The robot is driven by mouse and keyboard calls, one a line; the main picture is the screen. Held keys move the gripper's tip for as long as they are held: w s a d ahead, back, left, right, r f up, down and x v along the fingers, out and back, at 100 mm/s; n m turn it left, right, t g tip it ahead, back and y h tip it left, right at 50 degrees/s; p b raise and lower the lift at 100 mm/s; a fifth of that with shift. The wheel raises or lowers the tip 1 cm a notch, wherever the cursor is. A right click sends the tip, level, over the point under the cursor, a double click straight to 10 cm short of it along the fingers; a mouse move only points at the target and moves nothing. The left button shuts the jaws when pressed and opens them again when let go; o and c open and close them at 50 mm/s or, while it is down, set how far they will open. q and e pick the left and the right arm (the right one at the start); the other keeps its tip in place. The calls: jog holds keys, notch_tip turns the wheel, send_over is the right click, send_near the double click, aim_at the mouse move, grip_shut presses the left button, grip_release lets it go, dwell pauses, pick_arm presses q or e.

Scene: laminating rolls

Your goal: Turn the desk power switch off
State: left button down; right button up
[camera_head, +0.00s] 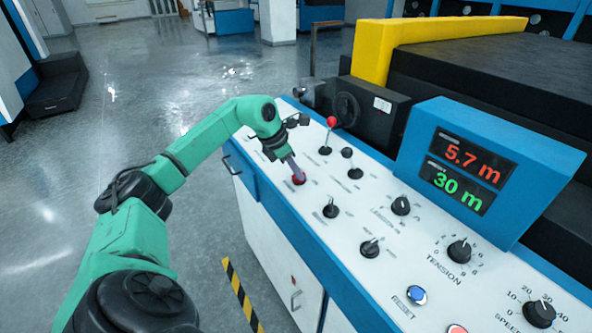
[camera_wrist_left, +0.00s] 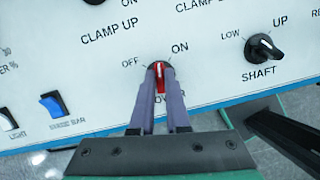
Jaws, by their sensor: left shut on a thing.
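The desk power switch (camera_head: 300,182) is a small red knob near the left edge of the white control panel. In the left wrist view the red power switch (camera_wrist_left: 160,74) sits between the OFF mark on its left and the ON mark on its right, and its red bar looks nearly upright. My left gripper (camera_head: 295,172) reaches down to it from above, and its two purple fingers (camera_wrist_left: 160,88) are shut on the switch, one on each side. The label below the switch is partly hidden by the fingers. My right gripper is not in view.
The white panel (camera_head: 372,210) has several black knobs around. The SHAFT knob (camera_wrist_left: 263,48) and a blue rocker switch (camera_wrist_left: 53,104) flank the power switch. A red-topped lever (camera_head: 330,124) and a black-topped lever (camera_head: 350,160) stand behind. A blue display box (camera_head: 490,165) rises at the right.

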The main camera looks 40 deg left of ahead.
pick_arm(q)
jog(key=n+y, duration=0.1)
jog(key=n, duration=0.2)
jog(key=n+p, duration=0.1)
jog(key=n, duration=0.2)
jog(key=shift+d+n+y, duration=0.15)
jog(key=shift+n+y, duration=0.15)
jog(key=shift+y, duration=0.1)
jog(key=n+y+p, duration=0.1)
jog(key=n, duration=0.3)
jog(key=shift+n, duration=0.4)
jog(key=c, duration=0.9)
grip_release()
jog(key=v, duration=1.4)
jog(key=shift+r+b, duration=0.2)
jog(key=shift+b, duration=0.25)
jog(key=shift+s+d, duration=0.1)
